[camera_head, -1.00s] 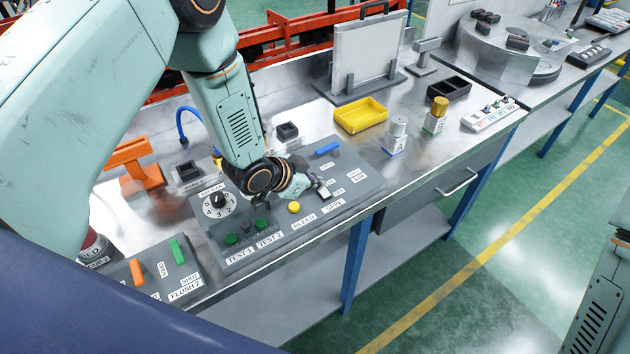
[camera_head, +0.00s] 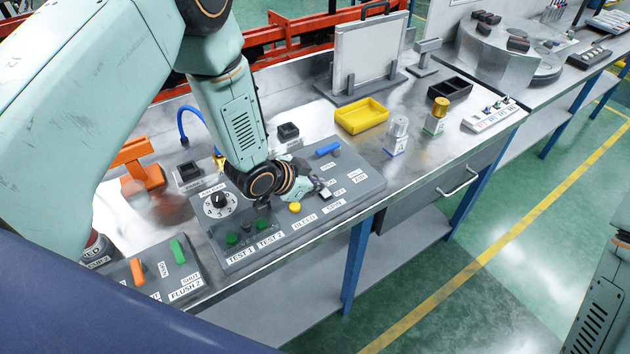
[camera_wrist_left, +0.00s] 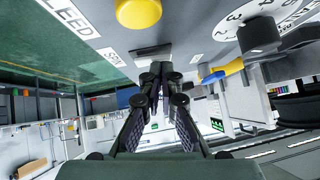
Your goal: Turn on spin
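The grey control panel (camera_head: 222,245) lies on the bench, with a SPIN label (camera_head: 334,206) along its front edge. A small pale switch (camera_head: 325,193) sits behind that label. My left gripper (camera_head: 318,187) is low over the panel, with its tips right beside this switch. In the left wrist view, the fingers of my left gripper (camera_wrist_left: 160,70) converge and look shut. A small grey part (camera_wrist_left: 150,50) sits just beyond the tips; I cannot tell whether they touch it. My right gripper is out of view.
A blue lever (camera_head: 328,149) stands behind. A blurred reddish shape (camera_head: 158,207) shows near the orange stand (camera_head: 137,162). A yellow tray (camera_head: 361,116) is farther back.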

